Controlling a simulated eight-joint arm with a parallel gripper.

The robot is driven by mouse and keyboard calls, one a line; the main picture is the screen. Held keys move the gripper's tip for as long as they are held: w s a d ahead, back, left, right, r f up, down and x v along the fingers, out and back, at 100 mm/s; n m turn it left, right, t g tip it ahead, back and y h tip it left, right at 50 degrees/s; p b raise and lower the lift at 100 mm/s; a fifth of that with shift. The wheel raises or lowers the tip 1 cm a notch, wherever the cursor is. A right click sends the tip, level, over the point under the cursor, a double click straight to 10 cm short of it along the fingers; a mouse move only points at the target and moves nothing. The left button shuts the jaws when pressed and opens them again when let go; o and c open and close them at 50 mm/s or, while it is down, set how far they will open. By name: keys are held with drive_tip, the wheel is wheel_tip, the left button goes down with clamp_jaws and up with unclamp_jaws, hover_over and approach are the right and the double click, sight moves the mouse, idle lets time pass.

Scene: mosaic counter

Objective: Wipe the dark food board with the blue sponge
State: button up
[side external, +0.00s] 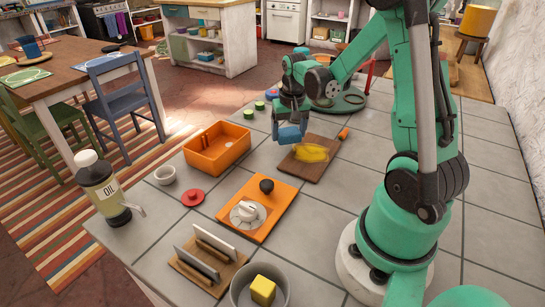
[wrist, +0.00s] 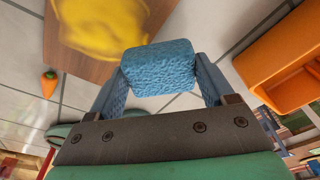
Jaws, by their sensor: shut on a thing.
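The dark brown food board (side external: 293,163) lies on the tiled counter with a yellow smear (side external: 311,153) over its middle. The smear and board also show at the top left of the wrist view (wrist: 100,28). My gripper (side external: 290,127) is shut on the blue sponge (wrist: 158,68), one blue finger on each side. In the side external view the sponge is at the board's far left edge. It looks held above the counter; whether it touches the board is not clear.
An orange bin (side external: 217,165) stands left of the board. A carrot (side external: 344,133) lies by its far right corner. An orange tray (side external: 263,224) with a white and a dark item, a plate rack (side external: 209,260) and a grey bowl (side external: 241,295) are nearer. Bare tiles surround the board.

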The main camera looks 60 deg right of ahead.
sight(313, 150)
drive_tip(key=shift+f, duration=0.5)
drive_tip(key=shift+s+f, duration=0.45)
drive_tip(key=shift+c, duration=0.5)
drive_tip(key=shift+s+f, duration=0.15)
drive_tip(key=shift+s, duration=0.55)
drive_tip(key=shift+s+d, duration=0.15)
drive_tip(key=shift+s, duration=4.7)
drive_tip(key=shift+w, duration=5.8)
drive_tip(key=shift+w+f, duration=0.1)
drive_tip(key=shift+w, duration=0.2)
drive_tip(key=shift+s+d, duration=0.1)
drive_tip(key=shift+d, duration=0.7)
drive_tip(key=shift+s+d, duration=0.15)
drive_tip(key=shift+s, duration=0.05)
drive_tip(key=s, duration=0.3)
drive_tip(key=shift+s, duration=4.35)
drive_tip(key=shift+w, duration=6.1)
drive_tip(key=shift+r, duration=4.1)
